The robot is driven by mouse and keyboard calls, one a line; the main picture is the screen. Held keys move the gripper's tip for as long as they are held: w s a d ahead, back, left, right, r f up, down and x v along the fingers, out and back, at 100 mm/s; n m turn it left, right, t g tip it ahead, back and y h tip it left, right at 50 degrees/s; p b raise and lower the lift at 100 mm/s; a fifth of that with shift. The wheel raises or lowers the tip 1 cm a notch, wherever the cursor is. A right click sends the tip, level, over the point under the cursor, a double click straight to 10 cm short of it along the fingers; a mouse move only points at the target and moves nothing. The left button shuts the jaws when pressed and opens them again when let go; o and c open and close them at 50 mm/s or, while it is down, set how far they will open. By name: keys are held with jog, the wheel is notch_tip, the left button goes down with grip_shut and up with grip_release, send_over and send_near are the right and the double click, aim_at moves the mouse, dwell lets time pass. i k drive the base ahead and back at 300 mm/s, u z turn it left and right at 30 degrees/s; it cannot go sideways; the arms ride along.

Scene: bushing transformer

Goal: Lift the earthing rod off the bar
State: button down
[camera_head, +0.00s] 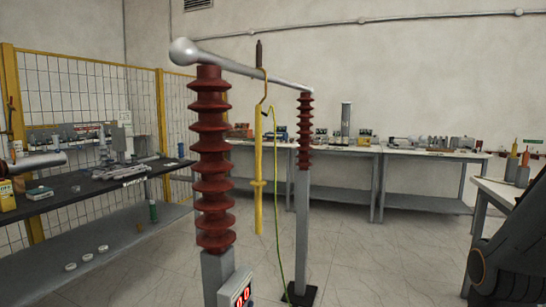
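The earthing rod (258,172) is a long yellow rod with a small collar low on it. It hangs upright by a brass-coloured hook over the grey metal bar (245,68). A dark tip stands up above the bar at the hook. A thin green-yellow cable (275,170) runs from near the hook down to the floor. The bar spans two red ribbed insulators, a near one (211,160) and a far one (305,130), and has a round ball at its left end. My gripper is not in view; only a dark part of my arm shows at the right edge.
A dark workbench (90,185) and yellow-framed mesh fence (80,95) stand left. Benches with equipment (420,152) line the back wall, and a table (510,190) stands right. The floor right of the posts is clear.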

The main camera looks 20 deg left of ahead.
aim_at(258, 183)
jog(key=u, duration=1.7)
jog(key=i, duration=0.85)
jog(key=z, duration=1.25)
